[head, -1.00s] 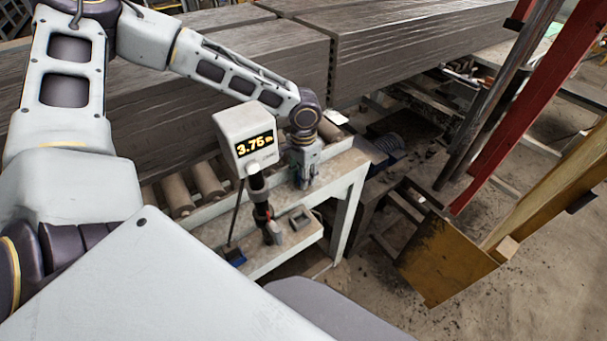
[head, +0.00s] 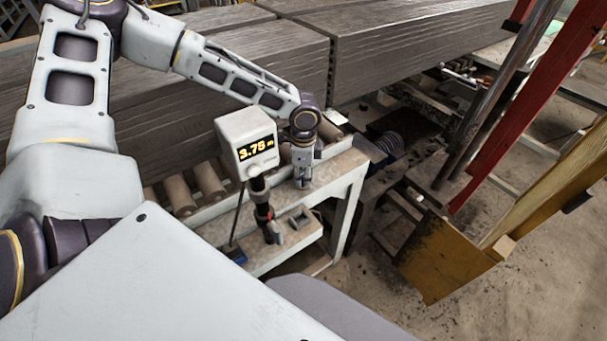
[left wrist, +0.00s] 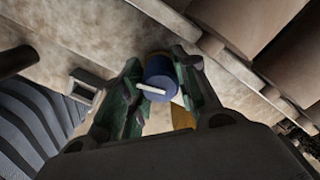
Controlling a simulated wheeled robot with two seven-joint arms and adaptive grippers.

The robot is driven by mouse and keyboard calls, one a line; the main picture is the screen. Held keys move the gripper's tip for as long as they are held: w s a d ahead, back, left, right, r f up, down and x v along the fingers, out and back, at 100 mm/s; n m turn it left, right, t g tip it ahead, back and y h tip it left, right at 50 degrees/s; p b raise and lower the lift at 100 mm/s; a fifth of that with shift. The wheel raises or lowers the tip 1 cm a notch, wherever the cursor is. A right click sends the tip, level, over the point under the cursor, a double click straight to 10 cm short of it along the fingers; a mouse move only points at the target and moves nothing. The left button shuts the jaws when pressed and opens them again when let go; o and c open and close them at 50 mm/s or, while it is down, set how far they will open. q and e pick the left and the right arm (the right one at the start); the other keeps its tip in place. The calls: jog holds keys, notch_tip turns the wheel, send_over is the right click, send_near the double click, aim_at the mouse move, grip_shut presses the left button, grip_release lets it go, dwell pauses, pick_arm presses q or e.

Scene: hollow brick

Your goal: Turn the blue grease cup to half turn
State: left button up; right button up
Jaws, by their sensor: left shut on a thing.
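The blue grease cup (left wrist: 160,80) is a short round blue cap with a white bar across its face, seen in the left wrist view. The white bar lies nearly level in that picture, tilted slightly. My left gripper (left wrist: 158,88) has its two green fingers on either side of the cup and is shut on it. In the head view my left gripper (head: 303,178) points down at the pale bench beside the display box, and the cup is hidden there. My right gripper is not in view.
A white display box (head: 247,143) with yellow digits stands on a post just left of my left gripper. Rollers (head: 208,180) and large grey clay blocks (head: 420,45) lie behind. A pale bench (head: 345,175) carries a small square block (head: 299,220). Red and yellow beams stand at right.

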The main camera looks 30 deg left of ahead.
pick_arm(q)
jog(key=shift+r+m, duration=0.1)
jog(key=shift+m, duration=1.2)
jog(key=o, duration=0.8)
jog(key=shift+r, duration=5.95)
jog(key=shift+d, duration=0.1)
